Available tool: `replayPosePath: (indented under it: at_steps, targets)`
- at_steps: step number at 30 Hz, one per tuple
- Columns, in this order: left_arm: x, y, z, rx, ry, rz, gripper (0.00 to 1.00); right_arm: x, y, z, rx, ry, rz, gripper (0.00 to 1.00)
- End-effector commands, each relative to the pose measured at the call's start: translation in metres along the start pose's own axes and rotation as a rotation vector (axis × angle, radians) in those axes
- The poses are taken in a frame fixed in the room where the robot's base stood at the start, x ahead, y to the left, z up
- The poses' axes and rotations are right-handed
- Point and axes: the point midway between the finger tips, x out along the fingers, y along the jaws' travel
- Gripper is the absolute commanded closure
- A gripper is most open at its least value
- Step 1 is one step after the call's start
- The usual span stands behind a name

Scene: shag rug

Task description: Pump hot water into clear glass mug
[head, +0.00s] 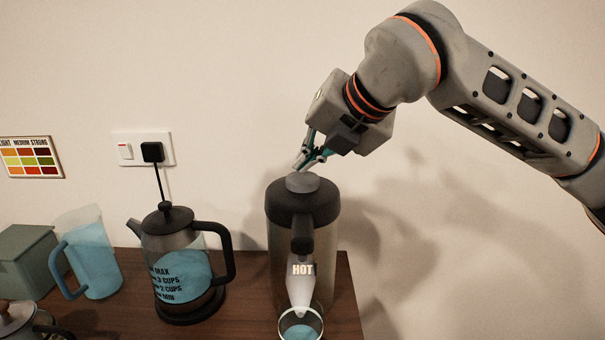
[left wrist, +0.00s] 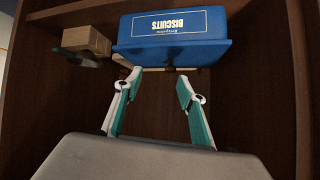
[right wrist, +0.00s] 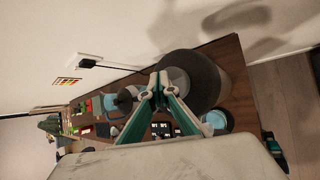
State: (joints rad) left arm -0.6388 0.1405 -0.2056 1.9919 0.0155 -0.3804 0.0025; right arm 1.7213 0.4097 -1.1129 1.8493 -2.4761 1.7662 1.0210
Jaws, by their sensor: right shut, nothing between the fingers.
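The hot water pump dispenser (head: 292,232), labelled HOT, stands on the wooden counter with a dark lid and a grey round pump button (head: 302,183) on top. The clear glass mug (head: 300,325) sits under its spout, with bluish liquid visible inside; its lower part is cut off by the frame. My right gripper (head: 308,160) is shut and empty, just above the pump button. In the right wrist view its fingertips (right wrist: 159,82) overlap the button's edge; I cannot tell whether they touch. My left gripper (left wrist: 155,80) is open and empty, facing a blue biscuits tin in a cabinet.
A glass kettle (head: 180,262) with water and a jug (head: 92,255) of blue liquid stand left of the dispenser. A grey-green box (head: 25,262) is at far left. The biscuits tin (left wrist: 176,35) and a wooden block (left wrist: 87,40) are near my left gripper. The counter (head: 345,290) ends right of the dispenser.

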Motion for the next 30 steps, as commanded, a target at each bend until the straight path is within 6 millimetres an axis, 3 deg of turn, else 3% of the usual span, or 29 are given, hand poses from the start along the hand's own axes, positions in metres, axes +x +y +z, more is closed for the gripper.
replayPosePath:
  at_steps: [14,30]
  targets:
    - [-0.001,-0.001,-0.005,0.001,0.004,-0.001,0.60,-0.005,0.004,0.004,-0.001,-0.002,0.002,1.00]
    - [-0.014,-0.009,-0.038,0.007,0.032,-0.010,0.60,-0.038,0.028,0.027,-0.002,-0.004,0.003,1.00]
